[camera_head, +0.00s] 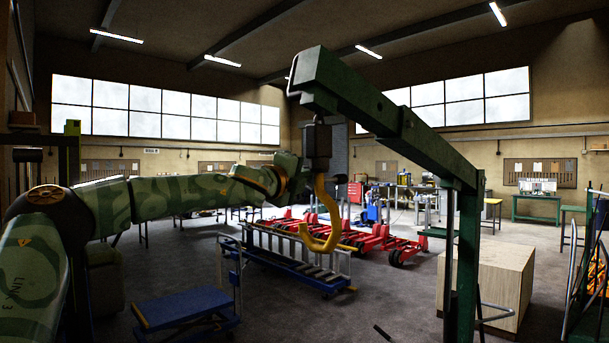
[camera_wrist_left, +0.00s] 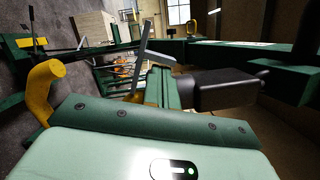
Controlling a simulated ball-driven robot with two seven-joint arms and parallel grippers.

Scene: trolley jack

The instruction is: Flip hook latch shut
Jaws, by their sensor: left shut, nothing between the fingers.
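The yellow crane hook (camera_head: 325,238) hangs below its dark block (camera_head: 318,145) from the green crane boom (camera_head: 385,115). In the left wrist view, a thick yellow curved piece (camera_wrist_left: 42,88) at the left looks like part of the hook. A thin grey metal strip (camera_wrist_left: 139,62) stands near the middle there; I cannot tell whether it is the latch. In the head view the latch cannot be made out. My left gripper (camera_head: 340,179) is shut and empty beside the upper part of the hook; contact is unclear. My right gripper is out of view.
The green crane post (camera_head: 468,255) stands right of the hook, with a wooden crate (camera_head: 502,275) behind it. A blue platform trolley (camera_head: 185,308) stands at the lower left. Red trolley jacks (camera_head: 385,240) and a ladder (camera_head: 290,258) lie beyond the hook.

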